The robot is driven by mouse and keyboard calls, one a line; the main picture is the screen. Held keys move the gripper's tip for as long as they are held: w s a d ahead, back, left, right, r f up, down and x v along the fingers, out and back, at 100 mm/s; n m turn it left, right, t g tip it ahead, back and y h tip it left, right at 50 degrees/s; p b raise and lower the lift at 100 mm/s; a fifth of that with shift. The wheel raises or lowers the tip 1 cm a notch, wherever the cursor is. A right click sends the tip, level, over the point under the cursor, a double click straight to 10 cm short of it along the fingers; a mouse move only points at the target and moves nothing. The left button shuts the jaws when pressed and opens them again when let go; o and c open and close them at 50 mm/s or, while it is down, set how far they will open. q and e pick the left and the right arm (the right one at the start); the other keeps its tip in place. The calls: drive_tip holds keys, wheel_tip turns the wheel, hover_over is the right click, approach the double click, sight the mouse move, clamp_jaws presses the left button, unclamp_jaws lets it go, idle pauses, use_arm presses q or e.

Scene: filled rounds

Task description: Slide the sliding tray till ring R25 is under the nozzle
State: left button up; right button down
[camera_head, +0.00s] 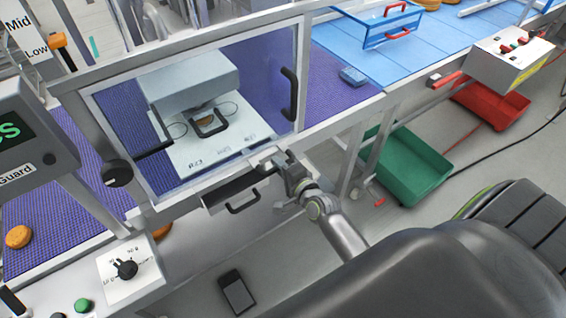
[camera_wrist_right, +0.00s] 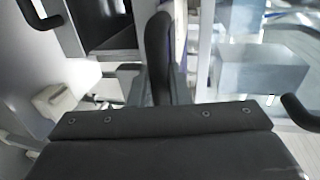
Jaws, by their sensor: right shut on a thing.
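The white sliding tray (camera_head: 225,152) lies behind the clear guard window in the head view. Its front edge carries labels too small to read surely, so I cannot tell which ring is R25. Ring outlines show at the left (camera_head: 177,130) and right (camera_head: 229,107). An orange round (camera_head: 206,121) sits between them, beneath the grey nozzle housing (camera_head: 193,80); the nozzle tip is hidden. My right gripper (camera_head: 272,162) is shut at the window's lower sill, apparently on the tray's front grip, which it mostly hides. My left gripper is out of view.
The guard window (camera_head: 299,65) stands in front of the tray. A drawer with a black handle (camera_head: 243,202) is below the sill. A black knob (camera_head: 118,173) is at the left. Green (camera_head: 405,165) and red (camera_head: 490,106) bins stand on the floor at right.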

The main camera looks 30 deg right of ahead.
drive_tip(key=shift+a, duration=0.25)
drive_tip(key=shift+d, duration=0.1)
drive_tip(key=c, duration=1.4)
unclamp_jaws()
drive_tip(key=b+v, duration=0.3)
drive_tip(key=v, duration=1.4)
drive_tip(key=shift+s+b, duration=0.2)
drive_tip(key=shift+b, duration=0.1)
